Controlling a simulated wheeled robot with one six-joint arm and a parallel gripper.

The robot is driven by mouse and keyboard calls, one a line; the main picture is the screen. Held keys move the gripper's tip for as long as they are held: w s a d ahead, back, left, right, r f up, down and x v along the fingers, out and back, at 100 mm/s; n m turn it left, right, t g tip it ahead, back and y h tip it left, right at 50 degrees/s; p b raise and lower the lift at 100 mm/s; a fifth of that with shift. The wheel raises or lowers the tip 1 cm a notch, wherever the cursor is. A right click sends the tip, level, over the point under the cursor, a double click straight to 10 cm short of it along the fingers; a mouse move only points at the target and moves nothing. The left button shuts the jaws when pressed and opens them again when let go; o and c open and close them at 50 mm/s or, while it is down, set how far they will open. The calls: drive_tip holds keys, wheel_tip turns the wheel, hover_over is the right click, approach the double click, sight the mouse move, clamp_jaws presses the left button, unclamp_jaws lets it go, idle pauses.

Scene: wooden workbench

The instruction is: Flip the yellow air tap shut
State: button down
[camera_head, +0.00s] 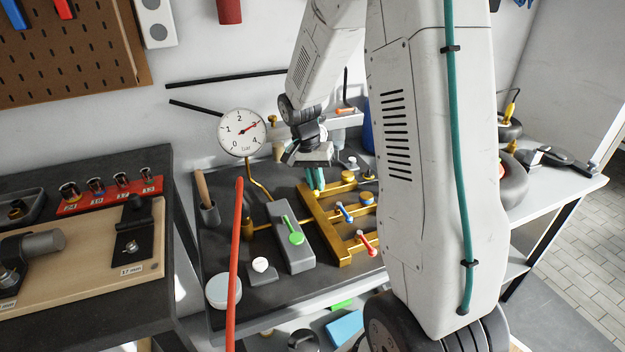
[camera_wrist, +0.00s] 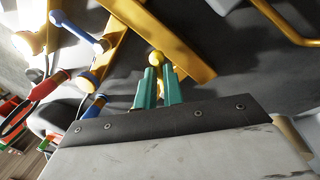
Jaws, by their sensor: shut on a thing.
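The brass manifold (camera_head: 325,225) lies on the dark bench, with a blue tap lever (camera_head: 344,212) and a red tap lever (camera_head: 367,243) on its branches. My gripper (camera_head: 316,188) points down at the manifold's far left part, its teal fingers close together. In the wrist view the gripper (camera_wrist: 158,88) is shut on the yellow tap lever, whose round yellow knob (camera_wrist: 156,58) shows just beyond the fingertips, beside a brass bar. The rest of that lever is hidden between the fingers, so its angle cannot be told.
A grey box with a green lever (camera_head: 291,232) stands left of the manifold. A pressure gauge (camera_head: 242,132) rises behind, needle near 3. A red hose (camera_head: 236,260) crosses in front.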

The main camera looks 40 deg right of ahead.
drive_tip(key=n, duration=0.1)
drive_tip(key=s+n, duration=0.1)
drive_tip(key=n, duration=0.1)
drive_tip(key=shift+s+d+f+n, duration=0.15)
drive_tip(key=shift+s+d+n, duration=0.05)
drive_tip(key=shift+s+n, duration=0.1)
drive_tip(key=shift+s+d+n+t+h, duration=0.25)
drive_tip(key=shift+d+n, duration=0.1)
drive_tip(key=shift+n, duration=0.7)
drive_tip(key=shift+s+d+n+t+h, duration=0.15)
drive_tip(key=shift+s+d+n+t, duration=0.15)
drive_tip(key=shift+n, duration=0.75)
drive_tip(key=shift+d, duration=0.1)
drive_tip(key=c, duration=1.5)
unclamp_jaws()
drive_tip(key=shift+w, duration=0.15)
drive_tip(key=r, duration=0.2)
drive_tip(key=a+r, duration=0.1)
drive_tip(key=r, duration=0.4)
drive_tip(key=shift+w+a+r, duration=0.2)
drive_tip(key=shift+r, duration=0.2)
